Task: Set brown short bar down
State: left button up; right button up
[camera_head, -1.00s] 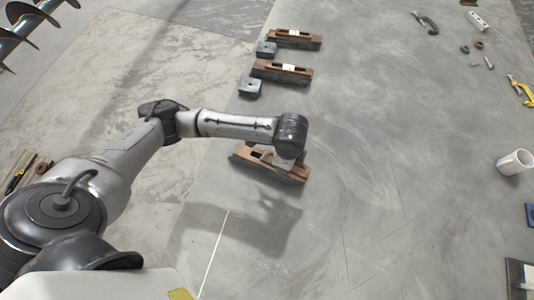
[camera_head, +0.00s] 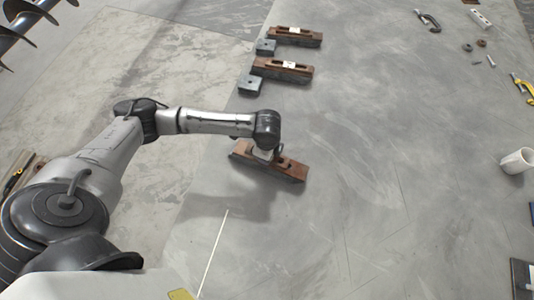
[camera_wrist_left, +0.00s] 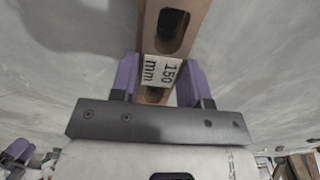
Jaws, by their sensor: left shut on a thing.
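A brown slotted bar (camera_head: 288,169) lies or hangs close over the grey surface in the middle of the head view. My left gripper (camera_head: 264,154) is over it, mostly hidden by my wrist. In the left wrist view, the purple fingers of the left gripper (camera_wrist_left: 158,72) stand on both sides of the brown bar (camera_wrist_left: 181,12), shut on it by its white "150 mm" label (camera_wrist_left: 162,71). The bar's underside is hidden, so I cannot tell whether it touches the surface.
Two similar labelled brown bars (camera_head: 283,69) (camera_head: 296,37) lie farther back, with grey blocks (camera_head: 249,86) (camera_head: 265,47) beside them. A white mug (camera_head: 517,161) and yellow clamp (camera_head: 526,90) are at the right. The grey surface (camera_head: 400,170) between is clear.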

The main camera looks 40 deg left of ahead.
pick_arm(q)
jog(key=shift+f, duration=0.3)
jog(key=o, duration=1.2)
jog(key=shift+f, duration=0.2)
jog(key=shift+o, duration=0.2)
